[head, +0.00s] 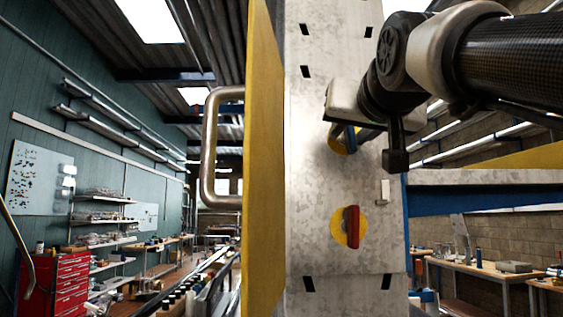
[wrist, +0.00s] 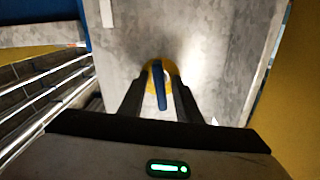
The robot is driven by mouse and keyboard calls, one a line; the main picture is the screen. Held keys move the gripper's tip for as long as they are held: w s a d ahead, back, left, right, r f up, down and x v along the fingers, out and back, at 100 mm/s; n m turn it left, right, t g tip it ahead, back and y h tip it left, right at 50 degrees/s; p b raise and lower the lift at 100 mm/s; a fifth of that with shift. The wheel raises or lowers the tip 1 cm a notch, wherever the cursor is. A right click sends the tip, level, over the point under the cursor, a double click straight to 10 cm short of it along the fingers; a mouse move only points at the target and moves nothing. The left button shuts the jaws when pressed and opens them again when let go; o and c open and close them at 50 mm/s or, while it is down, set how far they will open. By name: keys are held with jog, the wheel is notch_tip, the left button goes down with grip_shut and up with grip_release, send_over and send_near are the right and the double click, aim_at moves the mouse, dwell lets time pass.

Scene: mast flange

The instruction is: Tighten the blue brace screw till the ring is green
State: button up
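The blue brace screw (wrist: 160,88) has a flat blue grip and stands out from a grey metal plate, with a yellow ring (wrist: 149,73) around its base. In the head view the blue screw (head: 337,132) is partly hidden by my arm. My gripper (wrist: 158,78) is open, with one dark finger on each side of the blue grip. Some yellow shows between the grip and the fingers, so they look apart from it. A similar red screw (head: 353,227) with a yellow ring sits lower on the plate.
The grey plate (head: 310,180) stands upright with dark slots. A yellow panel (head: 263,150) runs along its left side, with a bent metal pipe (head: 208,150) beyond. A blue beam (head: 480,200) lies to the right. A small light block (head: 384,191) sticks out above the red screw.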

aim_at(352, 131)
jog(key=shift+s, duration=0.15)
jog(key=shift+s+b, duration=0.6)
jog(key=shift+s, duration=1.8)
